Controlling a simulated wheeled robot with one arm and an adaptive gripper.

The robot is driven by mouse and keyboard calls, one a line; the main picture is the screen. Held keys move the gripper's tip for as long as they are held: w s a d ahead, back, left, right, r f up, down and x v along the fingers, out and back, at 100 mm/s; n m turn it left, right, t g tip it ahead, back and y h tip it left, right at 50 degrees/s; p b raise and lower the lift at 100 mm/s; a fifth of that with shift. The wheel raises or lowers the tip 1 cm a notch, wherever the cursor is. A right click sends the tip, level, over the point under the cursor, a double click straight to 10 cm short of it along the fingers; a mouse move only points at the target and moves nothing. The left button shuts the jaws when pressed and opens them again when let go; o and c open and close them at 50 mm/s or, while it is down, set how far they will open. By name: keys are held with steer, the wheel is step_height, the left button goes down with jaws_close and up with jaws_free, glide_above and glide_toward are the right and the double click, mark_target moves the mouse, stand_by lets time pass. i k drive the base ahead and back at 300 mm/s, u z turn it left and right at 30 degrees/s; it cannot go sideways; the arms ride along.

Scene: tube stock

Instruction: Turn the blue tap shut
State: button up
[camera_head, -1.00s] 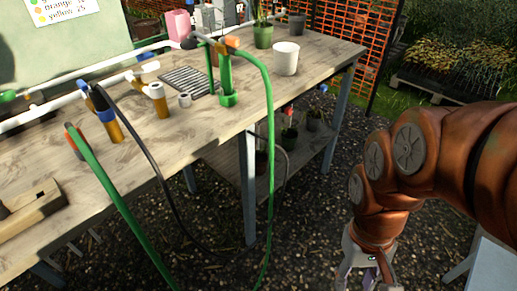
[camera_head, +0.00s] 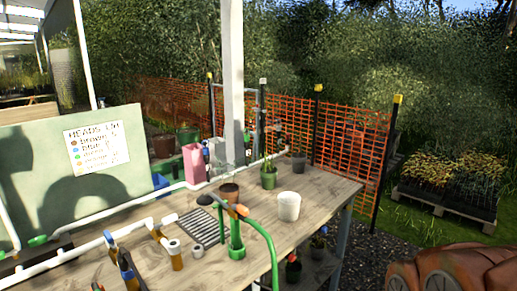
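A small blue handle (camera_head: 110,238), which looks like the blue tap, sits on the white pipe at the left of the bench. I cannot tell from here how far the tap is turned. An orange-handled tap (camera_head: 238,210) with a green tube and green hose stands further right along the pipe. My gripper is out of view; only part of my orange arm shows at the lower right.
The wooden bench (camera_head: 325,190) holds a white pot (camera_head: 289,206), a green pot (camera_head: 268,178), a grey rack (camera_head: 202,228) and a pink container (camera_head: 194,163). A sign (camera_head: 97,146) lists colours with numbers. Orange mesh fence (camera_head: 350,140) stands behind; gravel lies right of the bench.

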mark_target(108, 235)
steer(key=z, duration=0.05)
steer(key=k, duration=0.95)
steer(key=z, duration=0.35)
steer(key=i, duration=0.5)
steer(key=u, duration=0.4)
